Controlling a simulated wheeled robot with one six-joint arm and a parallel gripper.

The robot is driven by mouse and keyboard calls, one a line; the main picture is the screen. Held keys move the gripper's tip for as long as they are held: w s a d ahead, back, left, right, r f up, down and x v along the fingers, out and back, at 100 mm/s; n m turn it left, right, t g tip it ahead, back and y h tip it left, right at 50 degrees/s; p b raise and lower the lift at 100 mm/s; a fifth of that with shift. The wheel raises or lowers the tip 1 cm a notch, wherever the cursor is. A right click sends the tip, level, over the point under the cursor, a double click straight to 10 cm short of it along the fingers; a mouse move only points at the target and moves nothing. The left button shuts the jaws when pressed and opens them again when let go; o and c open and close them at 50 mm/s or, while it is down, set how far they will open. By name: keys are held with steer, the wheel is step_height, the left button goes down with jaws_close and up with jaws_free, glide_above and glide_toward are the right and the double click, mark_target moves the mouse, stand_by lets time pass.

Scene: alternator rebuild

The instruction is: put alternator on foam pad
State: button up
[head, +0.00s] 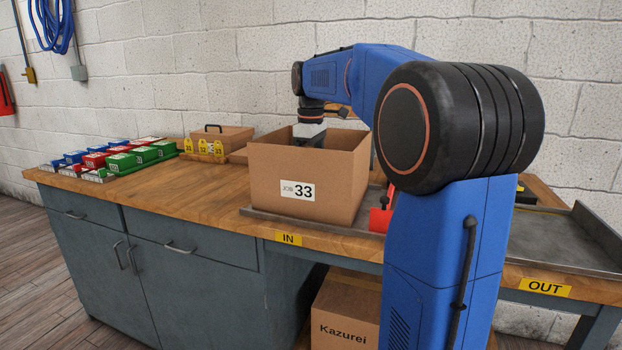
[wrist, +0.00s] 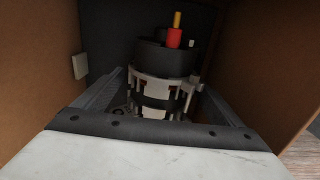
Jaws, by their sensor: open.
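The alternator (wrist: 165,80) stands inside the cardboard box marked JOB 33 (head: 335,190), seen in the wrist view. It has a black top part, a silver ribbed body and a red and yellow post. My gripper (head: 309,138) reaches down into the box in the head view. In the wrist view its two dark fingers (wrist: 155,105) are open, one on each side of the alternator's lower body. I cannot tell whether they touch it. The box wall hides the alternator in the head view. I cannot make out the foam pad in either view.
The box stands on a metal tray (head: 258,213) by the IN label. A red object (head: 381,218) is beside it. An empty metal tray (head: 560,240) lies by the OUT label.

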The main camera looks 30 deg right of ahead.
step_height(320, 180, up, 12)
steer(key=shift+f, duration=0.1)
stand_by(0.8)
